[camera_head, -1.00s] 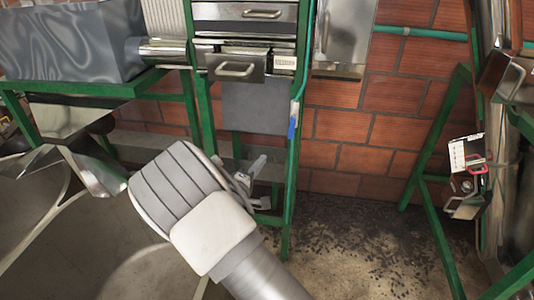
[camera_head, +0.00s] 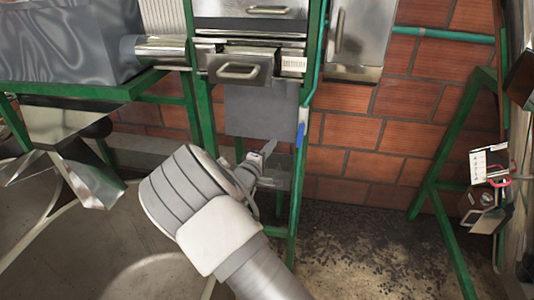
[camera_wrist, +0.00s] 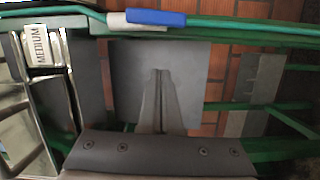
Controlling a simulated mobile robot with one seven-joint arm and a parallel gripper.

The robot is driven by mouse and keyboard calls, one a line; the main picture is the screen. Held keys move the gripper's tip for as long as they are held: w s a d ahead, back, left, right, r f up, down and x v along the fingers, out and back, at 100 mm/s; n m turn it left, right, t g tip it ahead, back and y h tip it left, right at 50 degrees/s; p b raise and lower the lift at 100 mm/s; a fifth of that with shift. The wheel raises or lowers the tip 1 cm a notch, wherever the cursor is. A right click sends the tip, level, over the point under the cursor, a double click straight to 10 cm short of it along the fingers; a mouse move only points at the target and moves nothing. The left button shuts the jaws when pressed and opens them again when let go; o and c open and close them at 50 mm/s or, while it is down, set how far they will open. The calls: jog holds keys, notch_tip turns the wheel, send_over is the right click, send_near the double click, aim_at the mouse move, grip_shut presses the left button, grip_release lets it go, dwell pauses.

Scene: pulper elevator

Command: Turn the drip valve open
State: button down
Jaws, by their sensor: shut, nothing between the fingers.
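The drip valve appears to be the blue handle (camera_head: 300,134) on the thin green pipe that runs down the right post of the green frame. In the wrist view the blue handle (camera_wrist: 156,17) lies sideways at the top, beside a pale sleeve on the pipe. My gripper (camera_head: 269,148) is left of and slightly below the handle in the head view, apart from it. In the wrist view my gripper (camera_wrist: 160,74) has its fingers together and empty, over a grey panel. The handle is clear of the fingers there.
A metal drawer (camera_head: 240,68) with a handle sits above the grey panel (camera_head: 255,110). A "MEDIUM" label (camera_wrist: 40,45) shows at the wrist view's left. Green frame posts stand close to my gripper. A green stand (camera_head: 450,150) is at right, with open floor (camera_head: 370,235) between.

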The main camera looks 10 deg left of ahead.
aim_at(301, 134)
jog(key=w+d, duration=0.3)
jog(key=d, duration=0.2)
jog(key=shift+w+f, duration=0.15)
jog(key=shift+w, duration=0.25)
jog(key=shift+d, duration=0.1)
jog(key=shift+d+f+n, duration=0.2)
jog(key=shift+d+n, duration=0.4)
